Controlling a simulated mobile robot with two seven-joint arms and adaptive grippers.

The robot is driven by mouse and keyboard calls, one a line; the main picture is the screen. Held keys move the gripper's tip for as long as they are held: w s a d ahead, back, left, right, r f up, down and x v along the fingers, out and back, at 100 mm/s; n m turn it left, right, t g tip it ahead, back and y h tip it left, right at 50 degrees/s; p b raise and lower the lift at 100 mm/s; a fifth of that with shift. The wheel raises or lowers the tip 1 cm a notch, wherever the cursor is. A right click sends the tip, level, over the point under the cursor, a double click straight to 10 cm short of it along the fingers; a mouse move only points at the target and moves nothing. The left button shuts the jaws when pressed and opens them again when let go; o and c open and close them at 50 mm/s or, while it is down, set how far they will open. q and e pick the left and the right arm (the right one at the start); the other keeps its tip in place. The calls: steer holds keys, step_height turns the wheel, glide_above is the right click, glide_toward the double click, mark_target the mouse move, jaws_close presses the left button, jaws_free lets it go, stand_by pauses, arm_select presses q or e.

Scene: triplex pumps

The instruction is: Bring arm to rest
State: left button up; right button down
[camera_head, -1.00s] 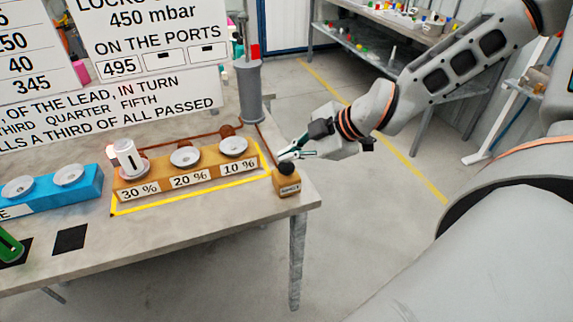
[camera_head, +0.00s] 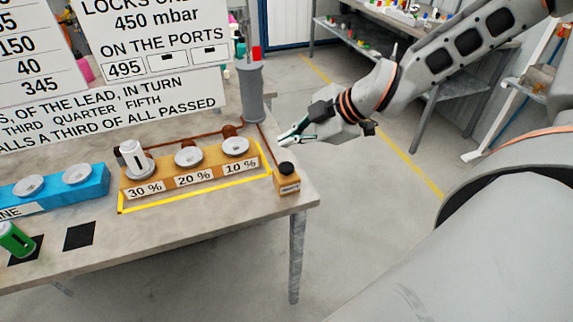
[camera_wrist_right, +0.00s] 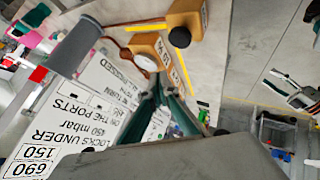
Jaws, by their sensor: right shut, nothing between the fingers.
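My right gripper (camera_head: 284,138) is shut and empty. In the head view it hangs just above and behind the small orange block with a black knob (camera_head: 286,178), near the table's right edge, apart from it. In the right wrist view my gripper's dark green fingers (camera_wrist_right: 166,100) come together in front of the signs and the orange port block. My right arm reaches in from the upper right. My left gripper is not in view.
The table (camera_head: 190,240) carries an orange block (camera_head: 205,178) with a white cylinder (camera_head: 133,158) on its 30 % port, a blue block (camera_head: 60,192), a green can (camera_head: 14,240) and a grey post (camera_head: 250,92). Signs stand behind. Floor right of the table is clear.

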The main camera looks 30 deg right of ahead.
stand_by(0.6)
steer(key=shift+d+f+t, duration=0.3)
steer(key=shift+d+f, duration=0.05)
steer(key=s+d+f+m+t+h, duration=0.35)
steer(key=d+f, duration=0.35)
steer(key=f, duration=0.3)
steer(key=s+a+f+m+g+h, duration=0.35)
steer(key=s+f+g+h, duration=0.2)
steer(key=s+f, duration=0.65)
steer(key=a+f+m+t+y, duration=0.3)
steer(key=a+f+y, duration=0.4)
steer(key=a+f, duration=0.6)
steer(key=a+t, duration=0.1)
steer(key=a, duration=0.1)
steer(key=shift+w+a, duration=0.4)
